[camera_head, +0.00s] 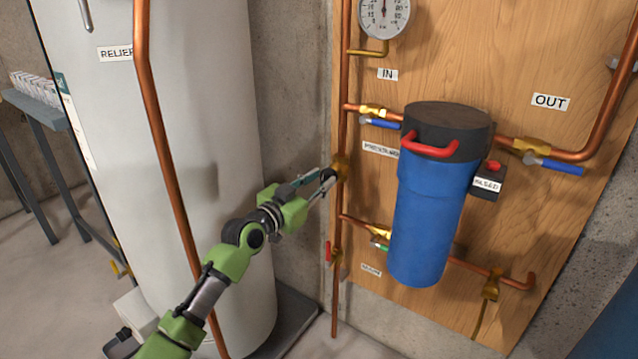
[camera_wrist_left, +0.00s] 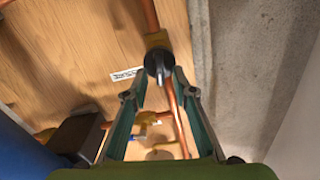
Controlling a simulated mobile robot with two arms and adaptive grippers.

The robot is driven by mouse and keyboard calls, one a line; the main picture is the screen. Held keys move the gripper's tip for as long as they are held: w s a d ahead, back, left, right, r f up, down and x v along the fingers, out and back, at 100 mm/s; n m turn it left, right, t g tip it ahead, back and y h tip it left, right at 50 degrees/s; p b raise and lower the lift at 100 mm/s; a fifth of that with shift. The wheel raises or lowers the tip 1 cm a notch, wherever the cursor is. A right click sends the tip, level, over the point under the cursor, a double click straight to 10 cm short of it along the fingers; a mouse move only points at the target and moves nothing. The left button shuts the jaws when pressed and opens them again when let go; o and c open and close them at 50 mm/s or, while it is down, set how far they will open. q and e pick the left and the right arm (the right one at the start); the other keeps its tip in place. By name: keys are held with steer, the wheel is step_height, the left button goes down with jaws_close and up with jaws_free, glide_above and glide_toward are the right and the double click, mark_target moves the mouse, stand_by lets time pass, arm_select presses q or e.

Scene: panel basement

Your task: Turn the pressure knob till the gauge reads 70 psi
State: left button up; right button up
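The pressure knob (camera_wrist_left: 157,64) is a dark round knob on a brass fitting (camera_head: 341,167) on the vertical copper pipe. My left gripper (camera_head: 325,177) is at the knob; in the left wrist view its two fingertips (camera_wrist_left: 160,71) lie on either side of it, close against its sides. The fingers partly hide the knob in the head view. The white pressure gauge (camera_head: 383,14) is at the top edge and partly cut off; its needle points nearly straight up, and its exact reading is too small to tell. My right gripper is not in view.
A blue filter housing (camera_head: 425,215) with a red handle (camera_head: 428,149) stands right of the knob on the wooden panel (camera_head: 540,65). A red-handled valve (camera_head: 331,252) is below the knob. A large grey tank (camera_head: 200,110) with a copper pipe stands close on the left.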

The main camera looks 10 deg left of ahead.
arm_select(q)
steer(key=shift+c, duration=0.4)
jaws_close()
